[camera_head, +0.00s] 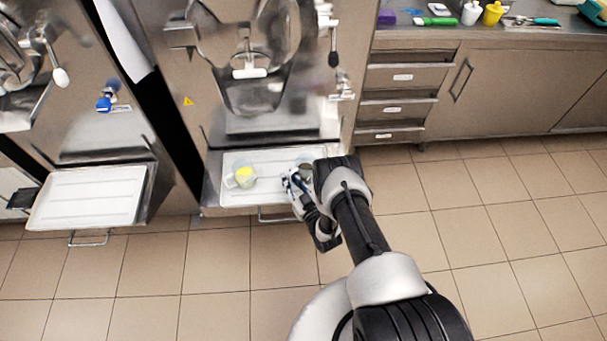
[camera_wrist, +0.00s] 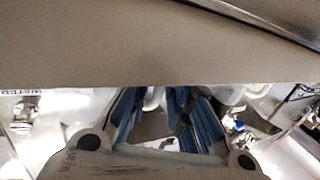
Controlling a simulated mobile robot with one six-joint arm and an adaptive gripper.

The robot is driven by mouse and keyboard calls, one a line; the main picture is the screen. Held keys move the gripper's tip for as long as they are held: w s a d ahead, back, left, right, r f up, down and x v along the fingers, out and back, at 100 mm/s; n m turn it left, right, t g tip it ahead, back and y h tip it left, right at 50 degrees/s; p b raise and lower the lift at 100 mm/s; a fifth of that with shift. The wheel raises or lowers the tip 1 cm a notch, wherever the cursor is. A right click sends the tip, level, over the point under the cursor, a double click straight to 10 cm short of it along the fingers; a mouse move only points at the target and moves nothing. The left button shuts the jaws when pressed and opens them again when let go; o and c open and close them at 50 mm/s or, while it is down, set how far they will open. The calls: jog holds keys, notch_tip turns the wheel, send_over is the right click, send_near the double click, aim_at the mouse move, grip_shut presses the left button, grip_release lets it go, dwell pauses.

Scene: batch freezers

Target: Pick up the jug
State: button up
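A small pale jug-like container (camera_head: 243,178) with a yellow inside and a handle on its left stands on the left part of the white tray under the middle freezer. A second container (camera_head: 305,164) is at the tray's right, mostly hidden by my arm. I cannot tell which one is the jug. My gripper (camera_head: 294,184) is low over the tray's right side, close to this second container. In the wrist view, the blue finger pads (camera_wrist: 165,112) stand apart, with a whitish part (camera_wrist: 152,98) near their tips. Whether they grip it is unclear.
The white tray (camera_head: 266,196) sits below the freezer's front (camera_head: 270,122). Another white tray (camera_head: 85,198) juts out at the left freezer. Drawers (camera_head: 400,108) and a counter with bottles (camera_head: 471,12) and tools are at the right. The tiled floor is clear.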

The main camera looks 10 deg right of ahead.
jog(key=shift+w, duration=0.1)
jog(key=shift+c, duration=0.3)
grip_shut()
dwell(0.4)
